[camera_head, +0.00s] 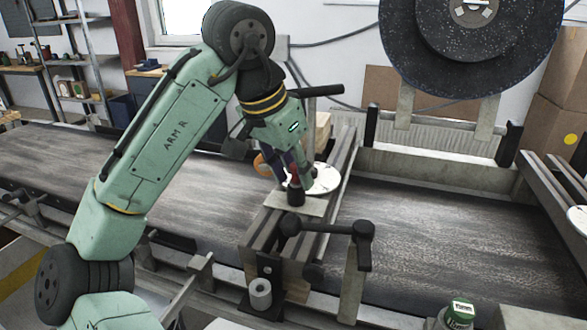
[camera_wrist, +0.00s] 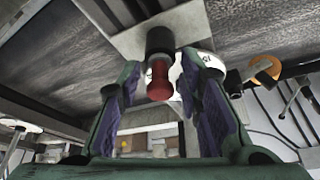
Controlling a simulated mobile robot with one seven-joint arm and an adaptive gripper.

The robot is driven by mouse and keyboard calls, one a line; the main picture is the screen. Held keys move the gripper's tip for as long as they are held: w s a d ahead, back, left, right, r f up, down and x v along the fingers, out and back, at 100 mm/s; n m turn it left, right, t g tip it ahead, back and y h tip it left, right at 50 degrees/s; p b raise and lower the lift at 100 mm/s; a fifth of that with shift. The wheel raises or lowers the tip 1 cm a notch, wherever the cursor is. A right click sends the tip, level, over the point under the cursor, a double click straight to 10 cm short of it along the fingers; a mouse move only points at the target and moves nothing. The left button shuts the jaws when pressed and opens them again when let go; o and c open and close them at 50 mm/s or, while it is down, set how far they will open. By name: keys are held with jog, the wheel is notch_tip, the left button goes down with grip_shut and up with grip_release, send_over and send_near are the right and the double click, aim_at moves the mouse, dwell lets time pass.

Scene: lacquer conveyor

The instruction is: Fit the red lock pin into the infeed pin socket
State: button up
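The red lock pin (camera_head: 295,180) stands upright at the mouth of a black cylindrical socket (camera_head: 296,196) on a light metal plate (camera_head: 314,207) at the conveyor's crossbar. In the wrist view the red pin (camera_wrist: 159,82) shows as a rounded head against the black socket (camera_wrist: 160,42). How deep the pin sits is hidden. My gripper (camera_head: 290,168) is over the pin, its fingers pointing down. In the wrist view my gripper (camera_wrist: 165,95) has its purple-padded fingers on either side of the pin, with a visible gap at each side.
A white marked disc (camera_head: 323,179) lies just right of the socket. A black-handled lever (camera_head: 330,229) stands in front of the plate. An orange ring-shaped thing (camera_wrist: 264,67) is close by. The dark conveyor belt (camera_head: 425,240) is clear at right.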

jog(key=shift+o, duration=0.7)
jog(key=shift+r, duration=0.1)
jog(key=shift+s+a+r, duration=0.1)
jog(key=shift+a+r, duration=0.05)
jog(key=shift+r, duration=0.15)
jog(key=v, duration=1.1)
jog(key=shift+r, duration=0.1)
